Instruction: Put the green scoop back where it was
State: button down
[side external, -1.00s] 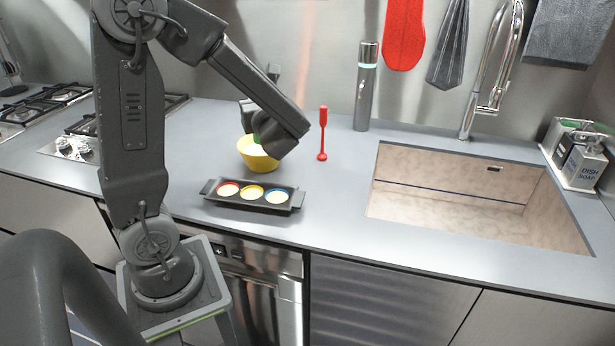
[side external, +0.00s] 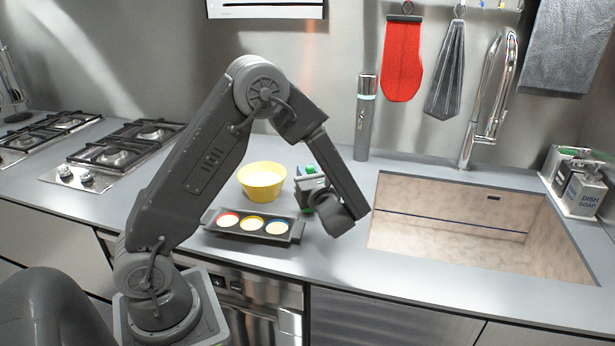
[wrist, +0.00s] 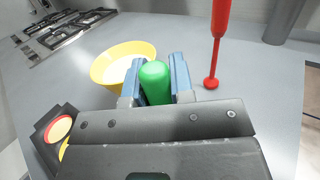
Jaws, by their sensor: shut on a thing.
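My gripper (side external: 308,187) is shut on the green scoop (wrist: 155,82), just right of the yellow bowl. In the wrist view the scoop's rounded green end sits between the two blue-grey fingers; its far end is hidden. In the side view, green (side external: 311,169) shows at the fingers. I cannot tell whether the scoop touches the counter. The yellow bowl (side external: 262,188) holds pale contents. A dark tray (side external: 212,219) in front of it has three round wells of pale contents, rimmed red, yellow and blue. A red scoop (wrist: 218,40) stands upright, right of my gripper in the wrist view.
A sink (side external: 460,235) opens to the right. A grey cylinder (side external: 365,125) stands by the back wall, left of the faucet (side external: 487,100). A stove (side external: 120,150) is at the left. The counter between tray and sink is partly covered by my arm.

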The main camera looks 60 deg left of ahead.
jog(key=shift+f, duration=0.4)
jog(key=shift+f, duration=0.1)
jog(key=c, duration=1)
grip_release()
